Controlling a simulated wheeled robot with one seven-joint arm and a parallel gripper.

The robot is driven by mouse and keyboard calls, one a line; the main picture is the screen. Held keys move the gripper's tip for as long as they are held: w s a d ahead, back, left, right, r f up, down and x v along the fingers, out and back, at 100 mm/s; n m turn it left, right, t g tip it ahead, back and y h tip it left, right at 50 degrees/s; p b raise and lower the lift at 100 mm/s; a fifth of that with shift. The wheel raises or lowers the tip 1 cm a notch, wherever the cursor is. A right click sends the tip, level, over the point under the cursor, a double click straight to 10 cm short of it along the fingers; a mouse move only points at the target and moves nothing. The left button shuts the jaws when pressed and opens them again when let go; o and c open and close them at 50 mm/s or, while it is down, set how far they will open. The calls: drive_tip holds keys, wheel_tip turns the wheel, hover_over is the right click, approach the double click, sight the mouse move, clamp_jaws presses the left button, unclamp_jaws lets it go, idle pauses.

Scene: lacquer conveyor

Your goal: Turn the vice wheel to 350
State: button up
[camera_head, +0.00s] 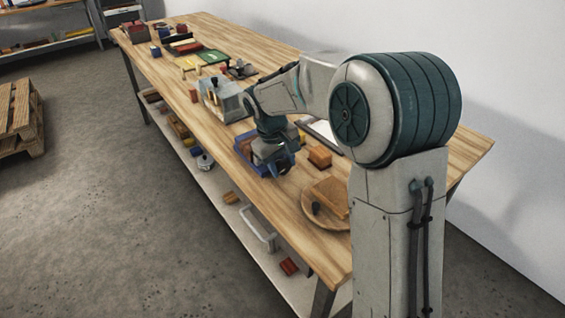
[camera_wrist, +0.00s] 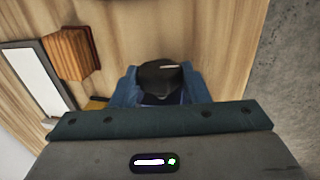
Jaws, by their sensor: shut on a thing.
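The blue vice (camera_head: 243,146) stands on the wooden bench near its front edge, mostly behind my gripper (camera_head: 268,158). In the wrist view the blue vice body (camera_wrist: 200,88) sits below the palm. Its dark round wheel (camera_wrist: 158,72) carries a short white mark on top; no scale number is readable. My gripper comes down over the vice and is shut on the wheel. The fingertips and their contact are hidden behind the palm in the wrist view.
A wooden block (camera_head: 320,156) lies right of the vice, and a round board (camera_head: 312,213) with a block is nearer. A white panel with dark frame (camera_wrist: 30,75) lies beside them. A grey box (camera_head: 228,106) stands behind. Bare floor (camera_head: 120,200) lies left.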

drive_tip(key=shift+r+p, duration=0.15)
drive_tip(key=shift+p, duration=0.2)
drive_tip(key=shift+d+r+g+y+p, duration=0.15)
drive_tip(key=shift+g+y+p, duration=0.25)
drive_tip(key=shift+p, duration=0.5)
drive_tip(key=y+p, duration=0.1)
drive_tip(key=g+y+p, duration=0.1)
drive_tip(key=p, duration=0.1)
drive_tip(key=shift+w+d, duration=0.15)
drive_tip(key=shift+w, duration=0.05)
drive_tip(key=shift+w+d+g+y+p, duration=0.1)
drive_tip(key=shift+g+y+p, duration=0.6)
drive_tip(key=shift+y+p, duration=0.5)
drive_tip(key=shift+w+d+f+g+y+p, duration=0.1)
drive_tip(key=shift+f+g+y+p, duration=0.05)
drive_tip(key=shift+g+y+p, duration=0.45)
drive_tip(key=shift+f+g+y+p, duration=0.15)
drive_tip(key=shift+g+y+p, duration=0.2)
drive_tip(key=shift+y, duration=0.35)
drive_tip(key=o, duration=1)
drive_tip(key=shift+c, duration=0.2)
